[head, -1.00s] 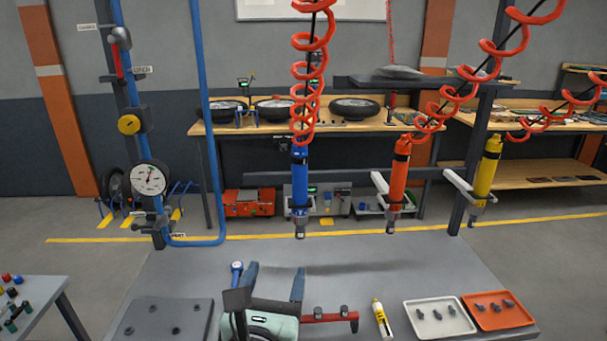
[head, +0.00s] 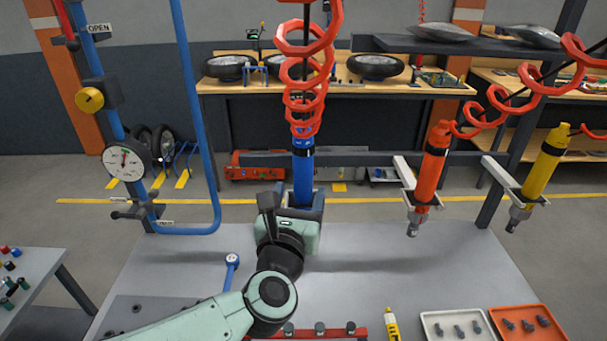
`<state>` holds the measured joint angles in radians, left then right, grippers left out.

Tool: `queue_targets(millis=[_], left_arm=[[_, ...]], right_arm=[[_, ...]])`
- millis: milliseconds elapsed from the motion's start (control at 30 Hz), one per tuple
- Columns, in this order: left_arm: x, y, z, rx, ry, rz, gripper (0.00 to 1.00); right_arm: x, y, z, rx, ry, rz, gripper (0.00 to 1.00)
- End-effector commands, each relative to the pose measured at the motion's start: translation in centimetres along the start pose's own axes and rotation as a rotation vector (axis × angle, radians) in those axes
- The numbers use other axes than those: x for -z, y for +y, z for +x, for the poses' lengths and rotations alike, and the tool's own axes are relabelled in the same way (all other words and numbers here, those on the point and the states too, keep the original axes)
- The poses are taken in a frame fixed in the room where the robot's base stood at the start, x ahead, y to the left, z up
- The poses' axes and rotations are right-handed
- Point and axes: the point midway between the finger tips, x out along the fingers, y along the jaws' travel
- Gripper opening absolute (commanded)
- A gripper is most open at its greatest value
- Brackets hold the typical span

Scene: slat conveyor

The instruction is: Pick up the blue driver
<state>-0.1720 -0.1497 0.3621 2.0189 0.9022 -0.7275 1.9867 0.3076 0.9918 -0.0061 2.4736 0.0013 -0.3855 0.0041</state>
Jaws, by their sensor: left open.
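The blue driver (head: 303,175) hangs upright from a red coiled hose in the head view, left of the orange driver (head: 431,170) and the yellow driver (head: 545,165). My left gripper (head: 303,203) is raised at the blue driver's lower body. Its jaws are open, and the driver's lower end is hidden behind or between them. I cannot tell whether the fingers touch the driver. My right gripper is not in view.
The grey table (head: 350,262) has free room at its middle. A white tray (head: 425,318) and an orange tray (head: 552,335) with dark parts stand front right. A blue pipe (head: 197,110) and a gauge (head: 126,160) stand left. The orange and yellow drivers sit in holders.

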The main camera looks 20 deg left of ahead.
Motion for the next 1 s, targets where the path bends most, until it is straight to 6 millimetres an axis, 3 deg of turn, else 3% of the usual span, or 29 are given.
queue_targets(millis=[233, 500, 800, 1000], left_arm=[[-0.1, 0.0, 2.0, -0.001, 0.001, 0.001, 0.68], [-0.3, -0.1, 5.8, 0.001, 0.001, 0.001, 0.68], [-0.2, 0.0, 6.2, 0.001, 0.0, 0.001, 0.68], [-0.2, 0.0, 6.2, 0.001, 0.0, 0.001, 0.03]], right_arm=[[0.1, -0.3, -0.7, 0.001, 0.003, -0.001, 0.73], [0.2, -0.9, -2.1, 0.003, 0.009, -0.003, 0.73], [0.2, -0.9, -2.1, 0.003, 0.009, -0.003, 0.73], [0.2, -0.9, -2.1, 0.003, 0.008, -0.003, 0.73]])
